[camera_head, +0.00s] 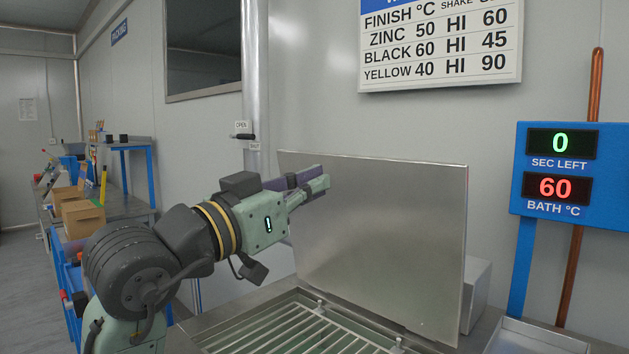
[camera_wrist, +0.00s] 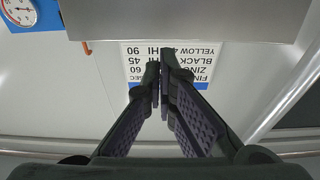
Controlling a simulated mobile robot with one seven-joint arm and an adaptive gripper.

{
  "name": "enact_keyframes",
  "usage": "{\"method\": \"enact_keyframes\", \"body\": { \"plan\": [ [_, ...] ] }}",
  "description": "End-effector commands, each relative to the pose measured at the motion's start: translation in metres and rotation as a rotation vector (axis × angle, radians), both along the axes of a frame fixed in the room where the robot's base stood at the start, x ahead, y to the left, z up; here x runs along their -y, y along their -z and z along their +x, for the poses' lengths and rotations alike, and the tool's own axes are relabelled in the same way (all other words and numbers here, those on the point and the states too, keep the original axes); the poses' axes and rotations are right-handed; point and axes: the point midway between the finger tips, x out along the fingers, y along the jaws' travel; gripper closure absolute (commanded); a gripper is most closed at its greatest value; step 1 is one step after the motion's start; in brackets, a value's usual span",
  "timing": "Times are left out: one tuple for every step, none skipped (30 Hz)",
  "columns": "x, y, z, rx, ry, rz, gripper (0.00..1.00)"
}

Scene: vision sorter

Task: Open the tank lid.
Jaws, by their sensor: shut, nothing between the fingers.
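The tank lid (camera_head: 390,230) is a flat grey metal panel standing upright at the back of the tank, raised off the opening. The tank (camera_head: 300,325) lies open below it, with a metal grate showing inside. My gripper (camera_head: 325,184) is in front of the lid's upper left part, shut and empty; whether it touches the lid I cannot tell. In the wrist view my gripper (camera_wrist: 160,75) has its fingertips together with nothing between them. A grey metal panel, likely the lid (camera_wrist: 190,18), crosses the top of that view.
A blue display panel (camera_head: 570,175) reads 0 sec left and bath 60 °C. A finish chart (camera_head: 440,45) hangs on the wall. A lever (camera_head: 243,136) sits on the pipe between OPEN and SHUT labels. A workbench (camera_head: 125,205) with boxes stands at left.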

Motion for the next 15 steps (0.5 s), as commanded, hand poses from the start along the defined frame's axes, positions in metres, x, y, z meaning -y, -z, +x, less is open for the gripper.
{"method": "enact_keyframes", "body": {
  "plan": [
    [0.009, -0.006, 0.008, -0.002, 0.002, 0.001, 1.0],
    [0.013, -0.007, 0.012, -0.002, 0.002, 0.001, 1.0],
    [0.02, -0.009, 0.019, -0.003, 0.002, 0.002, 1.0],
    [0.024, -0.01, 0.023, -0.002, 0.003, 0.0, 1.0],
    [0.029, -0.011, 0.028, -0.003, 0.002, 0.001, 1.0],
    [0.035, -0.012, 0.034, -0.003, 0.002, 0.001, 1.0],
    [0.039, -0.014, 0.039, -0.003, 0.001, 0.001, 1.0],
    [0.043, -0.015, 0.043, -0.003, 0.001, 0.001, 1.0],
    [0.049, -0.016, 0.048, -0.003, 0.002, 0.002, 1.0],
    [0.053, -0.017, 0.052, -0.002, 0.001, 0.001, 1.0],
    [0.056, -0.018, 0.056, -0.003, 0.001, 0.001, 1.0],
    [0.06, -0.019, 0.06, -0.004, 0.0, 0.001, 1.0],
    [0.063, -0.02, 0.063, -0.002, -0.001, 0.001, 1.0],
    [0.065, -0.02, 0.066, -0.003, -0.001, 0.001, 1.0],
    [0.068, -0.02, 0.068, -0.003, 0.0, 0.001, 1.0]
  ]
}}
